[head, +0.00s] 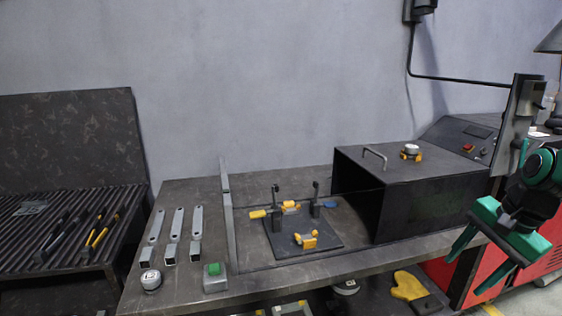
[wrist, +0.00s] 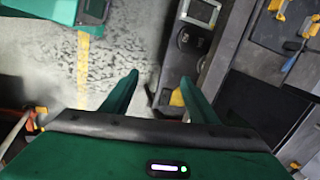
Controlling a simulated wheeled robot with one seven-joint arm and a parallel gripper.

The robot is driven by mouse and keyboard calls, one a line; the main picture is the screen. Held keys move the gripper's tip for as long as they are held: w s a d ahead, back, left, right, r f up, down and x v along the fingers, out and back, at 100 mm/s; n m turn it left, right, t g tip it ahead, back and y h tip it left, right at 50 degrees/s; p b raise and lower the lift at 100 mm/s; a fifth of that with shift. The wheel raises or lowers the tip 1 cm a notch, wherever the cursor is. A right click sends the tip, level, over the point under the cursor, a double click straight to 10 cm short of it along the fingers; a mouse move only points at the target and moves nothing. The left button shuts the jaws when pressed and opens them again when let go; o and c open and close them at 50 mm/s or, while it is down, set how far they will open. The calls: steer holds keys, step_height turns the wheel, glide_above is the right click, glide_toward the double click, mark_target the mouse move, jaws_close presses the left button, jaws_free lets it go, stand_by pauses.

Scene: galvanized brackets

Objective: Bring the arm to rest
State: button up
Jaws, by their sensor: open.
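My gripper (head: 480,262) is green and hangs at the right side of the head view, in front of the bench's right end and the red cabinet. Its two fingers are spread apart with nothing between them. In the wrist view my gripper (wrist: 160,95) also shows both green fingers apart, with the floor and a dark shelf edge beyond them. It touches nothing that I can see.
A dark workbench (head: 185,295) holds a fixture plate (head: 282,244) with yellow clamps, several metal brackets (head: 177,222), a green-button box (head: 215,277) and a black open-fronted box (head: 415,215). A yellow glove (head: 409,286) lies below. A control panel (head: 468,135) stands at right.

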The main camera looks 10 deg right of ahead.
steer(key=s+a+f+n+g, duration=0.1)
steer(key=s+a+n, duration=0.1)
steer(key=s+n, duration=0.2)
steer(key=s+a+f+n+g+h, duration=0.1)
steer(key=s+n, duration=0.3)
steer(key=s, duration=0.4)
steer(key=shift+a+f+n+g, duration=0.3)
steer(key=shift+a+n+g, duration=0.1)
steer(key=shift+g, duration=0.1)
steer(key=shift+w+f, duration=0.25)
steer(key=shift+w, duration=0.4)
steer(key=shift+c, duration=0.2)
